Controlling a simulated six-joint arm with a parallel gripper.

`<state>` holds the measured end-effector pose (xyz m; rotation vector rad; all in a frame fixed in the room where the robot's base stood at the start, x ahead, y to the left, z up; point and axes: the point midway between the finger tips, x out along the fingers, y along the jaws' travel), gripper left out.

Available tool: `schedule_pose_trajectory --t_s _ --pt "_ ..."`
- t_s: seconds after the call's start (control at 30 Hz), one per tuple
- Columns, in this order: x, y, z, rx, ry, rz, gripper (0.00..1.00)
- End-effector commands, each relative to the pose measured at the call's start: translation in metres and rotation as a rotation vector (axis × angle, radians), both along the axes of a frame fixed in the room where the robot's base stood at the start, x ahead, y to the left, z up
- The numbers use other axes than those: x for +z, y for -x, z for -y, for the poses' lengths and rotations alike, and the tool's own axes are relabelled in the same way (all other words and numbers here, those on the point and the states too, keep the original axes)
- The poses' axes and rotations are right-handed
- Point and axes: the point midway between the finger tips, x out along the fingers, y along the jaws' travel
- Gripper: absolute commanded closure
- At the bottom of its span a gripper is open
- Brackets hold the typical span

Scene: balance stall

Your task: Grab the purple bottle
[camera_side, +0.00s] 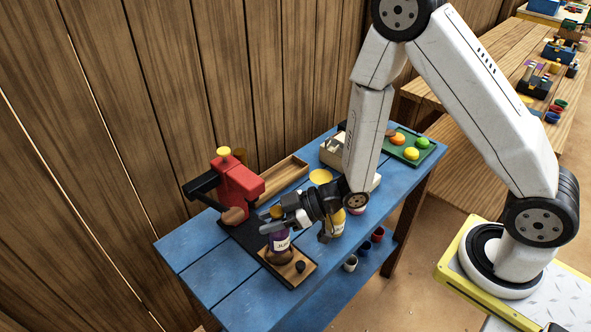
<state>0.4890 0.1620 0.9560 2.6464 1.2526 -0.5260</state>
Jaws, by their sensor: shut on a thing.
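The purple bottle (280,241) has a purple body, a pale label and a yellowish top. It is upright over the wooden board (301,274) at the front of the blue table. My gripper (277,222) is shut on the bottle near its upper part, reaching in from the right. Whether the bottle's base touches what is under it is hard to tell. A yellow bottle (337,226) stands just right of it, partly hidden by my gripper's wrist.
A red press-like device (238,185) with a black arm stands at left. A wooden tray (283,179) lies behind. A green tray (403,156) with fruit-like items is at the back right. Cups (350,263) sit on a lower shelf. Bare blue tabletop (185,248) is at left.

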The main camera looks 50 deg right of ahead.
Motion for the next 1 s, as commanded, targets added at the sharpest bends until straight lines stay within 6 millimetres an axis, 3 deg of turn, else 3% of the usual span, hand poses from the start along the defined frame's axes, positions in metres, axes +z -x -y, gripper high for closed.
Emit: schedule_pose_trajectory --t_s 1.0 --pt "0.130 -0.001 0.000 0.002 -0.002 0.006 1.00"
